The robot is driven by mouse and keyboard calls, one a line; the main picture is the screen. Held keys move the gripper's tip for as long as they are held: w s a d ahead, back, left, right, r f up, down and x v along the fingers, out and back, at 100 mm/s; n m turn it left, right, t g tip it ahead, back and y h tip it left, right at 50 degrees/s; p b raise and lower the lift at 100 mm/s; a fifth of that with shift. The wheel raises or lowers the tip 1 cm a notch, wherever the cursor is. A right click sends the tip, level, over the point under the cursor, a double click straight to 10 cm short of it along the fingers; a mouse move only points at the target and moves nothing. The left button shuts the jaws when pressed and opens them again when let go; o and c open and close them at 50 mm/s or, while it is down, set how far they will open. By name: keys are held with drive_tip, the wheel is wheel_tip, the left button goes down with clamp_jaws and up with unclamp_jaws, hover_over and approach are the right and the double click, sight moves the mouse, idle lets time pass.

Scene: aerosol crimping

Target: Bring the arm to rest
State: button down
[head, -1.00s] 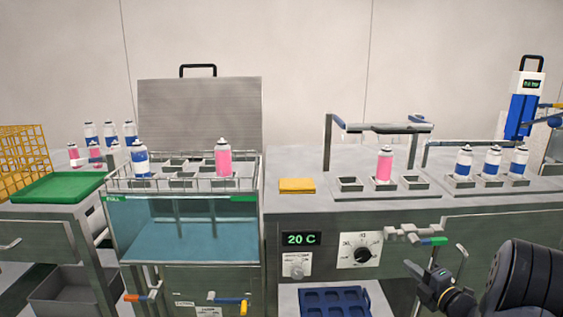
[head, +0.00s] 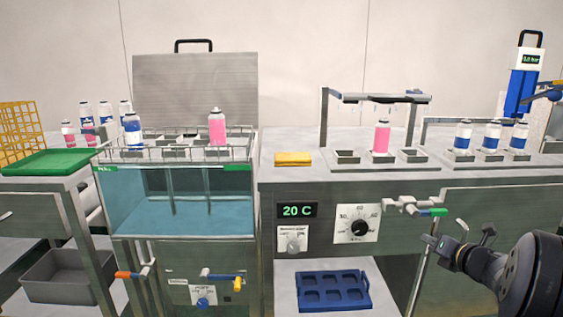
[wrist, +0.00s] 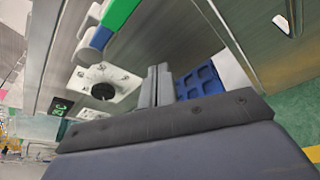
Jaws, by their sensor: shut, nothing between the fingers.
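My gripper (head: 434,240) is at the lower right of the head view, in front of the grey bench front and just below the green-tipped valve handle (head: 432,212). It holds nothing. In the wrist view its fingers (wrist: 157,85) are together, pointing toward the bench front. The green handle also shows at the top of the wrist view (wrist: 120,12), apart from the fingers. The black dial (head: 359,228) is to the left of my gripper.
A water bath (head: 180,215) with a pink can (head: 217,128) in its rack stands left. Another pink can (head: 381,137) and several blue-white cans stand on the bench (head: 300,172). A blue tray (head: 333,290) lies on the lower shelf. A yellow cloth (head: 293,158) lies on top.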

drive_tip(key=s+d+r+n+h, duration=0.25)
drive_tip(key=s+r, duration=0.25)
drive_tip(key=s, duration=0.4)
drive_tip(key=w+a+f+m+y+p, duration=0.4)
drive_tip(key=w+f+m, duration=0.15)
drive_tip(key=w, duration=0.45)
drive_tip(key=a+m+t+y+p, duration=0.2)
drive_tip(key=a+m+p, duration=0.5)
drive_tip(key=a, duration=0.1)
drive_tip(key=v, duration=0.6)
drive_tip(key=shift+s+t, duration=0.25)
drive_tip(key=shift+t, duration=0.05)
drive_tip(key=shift+f, duration=0.1)
